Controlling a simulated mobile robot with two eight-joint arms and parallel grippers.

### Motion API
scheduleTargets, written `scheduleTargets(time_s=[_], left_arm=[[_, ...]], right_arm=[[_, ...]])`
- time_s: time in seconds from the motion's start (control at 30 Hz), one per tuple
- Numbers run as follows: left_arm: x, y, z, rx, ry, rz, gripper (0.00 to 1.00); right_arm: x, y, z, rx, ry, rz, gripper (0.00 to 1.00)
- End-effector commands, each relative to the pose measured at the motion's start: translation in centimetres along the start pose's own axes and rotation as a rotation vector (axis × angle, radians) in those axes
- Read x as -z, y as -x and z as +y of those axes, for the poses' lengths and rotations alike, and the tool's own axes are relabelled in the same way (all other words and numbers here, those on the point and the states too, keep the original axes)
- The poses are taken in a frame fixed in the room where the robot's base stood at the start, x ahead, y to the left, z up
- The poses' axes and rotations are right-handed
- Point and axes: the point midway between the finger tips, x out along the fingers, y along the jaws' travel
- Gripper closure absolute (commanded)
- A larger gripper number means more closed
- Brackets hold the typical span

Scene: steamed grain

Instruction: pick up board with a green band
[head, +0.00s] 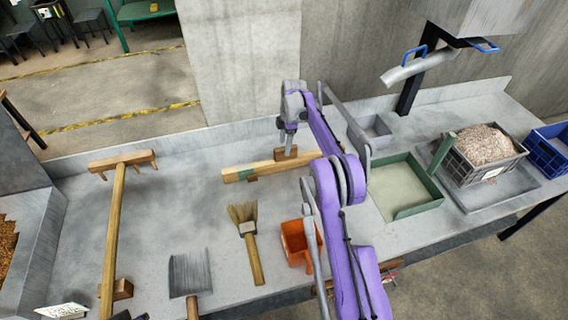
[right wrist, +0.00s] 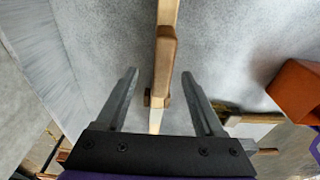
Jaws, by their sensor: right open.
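The wooden board (head: 267,170) lies on the grey counter in the middle of the head view, with a green band near its left end. A brown block stands up from it near my right gripper. My right gripper (head: 288,148) is over the board's block, its fingers pointing down. In the right wrist view, the board (right wrist: 165,20) runs between the two open fingers (right wrist: 159,76), with a gap on each side. The green band is not clear in that view. My left gripper is not in view.
A wooden rake (head: 117,215), a hand broom (head: 250,240) and a grey scoop (head: 190,274) lie to the left. An orange container (head: 296,243) is in front of the board. A green-edged tray (head: 417,207) and a grain crate (head: 460,167) are to the right.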

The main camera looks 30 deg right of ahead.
Motion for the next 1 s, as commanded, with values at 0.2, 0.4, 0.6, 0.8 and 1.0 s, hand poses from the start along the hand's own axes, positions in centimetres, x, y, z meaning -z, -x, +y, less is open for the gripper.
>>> scheduleTargets(time_s=[0.2,0.4,0.6,0.8,1.0], left_arm=[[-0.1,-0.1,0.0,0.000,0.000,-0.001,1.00],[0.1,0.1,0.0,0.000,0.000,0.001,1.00],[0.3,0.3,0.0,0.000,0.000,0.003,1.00],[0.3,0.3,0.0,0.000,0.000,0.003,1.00],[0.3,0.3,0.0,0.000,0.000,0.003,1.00]], right_arm=[[0.0,-2.8,0.0,0.000,0.000,0.000,0.30],[-0.4,-4.6,-0.2,-0.001,-0.001,0.000,0.30],[-0.7,-7.4,-0.3,-0.001,0.000,0.000,0.30],[-0.7,-8.3,-0.3,-0.001,-0.001,-0.001,0.30],[-0.7,-8.2,-0.3,-0.001,-0.001,-0.001,0.43]])
